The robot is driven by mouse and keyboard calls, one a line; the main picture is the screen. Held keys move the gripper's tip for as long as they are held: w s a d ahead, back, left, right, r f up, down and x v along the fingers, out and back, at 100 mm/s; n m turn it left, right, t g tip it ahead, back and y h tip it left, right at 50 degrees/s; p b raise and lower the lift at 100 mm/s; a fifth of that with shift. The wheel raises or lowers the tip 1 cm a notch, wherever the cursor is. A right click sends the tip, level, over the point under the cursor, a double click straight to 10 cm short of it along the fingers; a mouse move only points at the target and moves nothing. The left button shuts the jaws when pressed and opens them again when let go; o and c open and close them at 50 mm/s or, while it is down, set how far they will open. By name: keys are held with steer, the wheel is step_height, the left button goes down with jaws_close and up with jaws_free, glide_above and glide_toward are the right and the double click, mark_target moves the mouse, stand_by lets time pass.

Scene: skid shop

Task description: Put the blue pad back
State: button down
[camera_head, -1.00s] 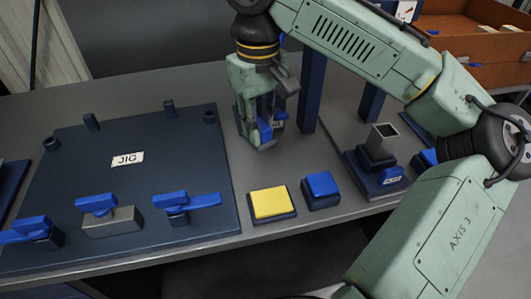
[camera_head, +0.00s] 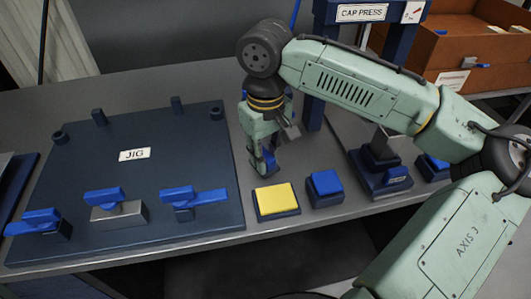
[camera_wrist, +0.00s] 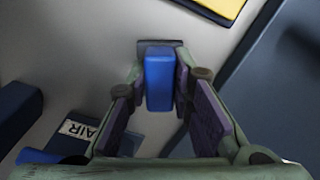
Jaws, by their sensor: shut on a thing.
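My gripper (camera_head: 262,168) points down over the grey bench, between the jig board and the press, just behind the yellow pad (camera_head: 276,200). It is shut on a narrow blue block (camera_wrist: 159,80), which appears to be the blue pad. In the wrist view the block is between both fingers, with a dark plate (camera_wrist: 150,43) at its far end. The fingers partly hide it in the head view; I cannot tell whether it touches the bench. Another blue square block (camera_head: 324,183) sits on a dark base right of the yellow pad.
The jig board (camera_head: 90,165), with blue-handled clamps and dark posts, fills the left. The cap press (camera_head: 345,100) stands behind right, with a dark pedestal (camera_head: 380,160) before it. An AIR label (camera_wrist: 78,129) is close beside my gripper. Brown bins (camera_head: 470,50) stand at back right.

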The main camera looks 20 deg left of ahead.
mark_target(266, 155)
steer(key=c, duration=1.4)
jaws_free()
step_height(266, 155, up, 12)
steer(key=shift+r+b, duration=0.15)
steer(key=shift+b, duration=0.15)
